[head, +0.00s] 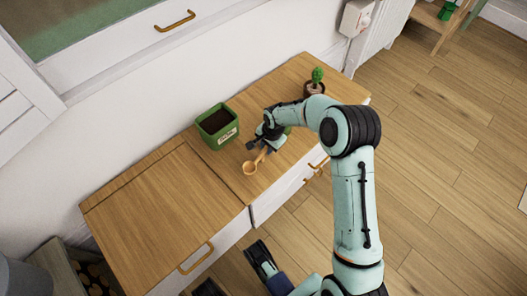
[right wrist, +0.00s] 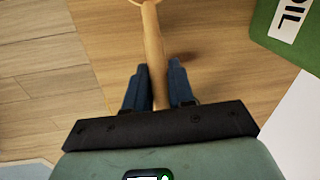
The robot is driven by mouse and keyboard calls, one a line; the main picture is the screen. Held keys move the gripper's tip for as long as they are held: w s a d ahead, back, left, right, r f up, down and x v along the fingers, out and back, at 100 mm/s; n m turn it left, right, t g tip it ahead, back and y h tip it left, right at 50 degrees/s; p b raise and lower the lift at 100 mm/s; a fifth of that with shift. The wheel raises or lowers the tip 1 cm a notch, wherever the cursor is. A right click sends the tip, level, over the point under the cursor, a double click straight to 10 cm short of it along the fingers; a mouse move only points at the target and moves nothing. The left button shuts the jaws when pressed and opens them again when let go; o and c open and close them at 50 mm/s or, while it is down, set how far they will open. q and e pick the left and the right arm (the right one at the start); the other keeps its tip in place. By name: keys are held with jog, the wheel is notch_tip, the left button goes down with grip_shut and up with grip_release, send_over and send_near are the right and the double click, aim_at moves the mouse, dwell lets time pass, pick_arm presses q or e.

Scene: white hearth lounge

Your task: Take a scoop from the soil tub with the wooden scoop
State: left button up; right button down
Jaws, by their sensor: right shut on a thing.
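The wooden scoop (head: 250,168) has a round bowl and a straight handle. My right gripper (head: 263,145) is shut on its handle, and the bowl points toward the front of the wooden top. In the right wrist view the handle (right wrist: 153,45) runs between the two dark blue fingers, with the bowl cut off at the top edge. The soil tub (head: 217,127) is a green square pot with dark soil and a white label, just left of my right gripper. Its labelled side shows in the right wrist view (right wrist: 275,35).
A small potted cactus (head: 316,82) stands at the far right of the wooden cabinet top (head: 165,210). Something green is partly hidden behind my right gripper. The cabinet top left of the tub is clear. A white wall runs behind it.

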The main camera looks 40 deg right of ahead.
pick_arm(q)
jog(key=w+r+t+p, duration=0.2)
jog(key=w+r+p, duration=0.1)
jog(key=w+r, duration=0.2)
pick_arm(e)
notch_tip(320, 180, up, 11)
jog(key=shift+f, duration=0.1)
pick_arm(q)
jog(key=shift+m+g+h, duration=0.3)
jog(key=shift+g, duration=0.4)
jog(key=s+d, duration=0.1)
jog(key=s+r+p, duration=0.1)
jog(key=s+d+r, duration=0.1)
jog(key=s, duration=0.1)
jog(key=shift+d+r+p, duration=0.1)
jog(key=shift+d+p, duration=0.25)
jog(key=shift+p, duration=0.05)
pick_arm(e)
notch_tip(320, 180, up, 9)
jog(key=shift+f, duration=0.1)
